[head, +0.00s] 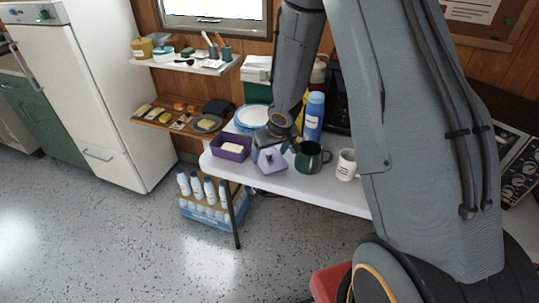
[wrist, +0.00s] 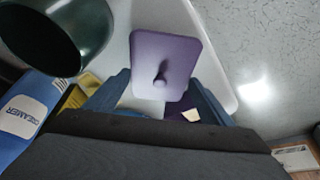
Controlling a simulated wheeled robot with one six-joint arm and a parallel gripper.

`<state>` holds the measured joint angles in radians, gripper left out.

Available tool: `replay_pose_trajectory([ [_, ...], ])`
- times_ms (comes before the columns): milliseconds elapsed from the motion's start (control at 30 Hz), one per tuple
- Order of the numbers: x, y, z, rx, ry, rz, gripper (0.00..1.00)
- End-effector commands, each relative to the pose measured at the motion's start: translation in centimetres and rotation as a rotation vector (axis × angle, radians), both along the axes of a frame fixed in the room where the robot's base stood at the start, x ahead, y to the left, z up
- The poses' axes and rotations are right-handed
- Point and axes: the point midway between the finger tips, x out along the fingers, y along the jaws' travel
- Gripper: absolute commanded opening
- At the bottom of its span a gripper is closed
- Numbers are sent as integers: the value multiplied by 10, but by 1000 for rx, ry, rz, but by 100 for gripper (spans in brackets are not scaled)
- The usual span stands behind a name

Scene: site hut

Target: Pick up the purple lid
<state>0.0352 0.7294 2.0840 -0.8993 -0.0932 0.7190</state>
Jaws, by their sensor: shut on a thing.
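The purple lid (head: 273,161), a rounded square with a small knob, is at the front edge of the white table, between the purple tub and the dark green mug. In the wrist view the lid (wrist: 170,50) fills the space between my fingertips, knob facing the camera. I cannot tell whether the lid is clear of the table. The open purple tub (head: 232,156) stands just left, with a pale block inside.
The dark green mug (head: 308,160), a white mug (head: 346,165) and a blue creamer bottle (head: 313,117) stand close on the right. A white and blue round container (head: 252,117) is behind. Shelves (head: 170,124) with small items hang at the left.

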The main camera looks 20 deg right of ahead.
Motion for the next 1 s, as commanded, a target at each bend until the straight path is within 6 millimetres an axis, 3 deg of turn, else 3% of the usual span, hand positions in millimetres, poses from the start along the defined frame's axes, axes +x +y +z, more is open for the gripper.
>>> replay_pose_trajectory([
  [33,-1,0,12,0,-1,1,54],
  [200,-2,0,35,0,0,1,54],
  [500,-1,0,65,0,0,1,54],
  [767,-1,0,76,0,0,-1,54],
  [1000,-6,4,72,1,1,-5,54],
])
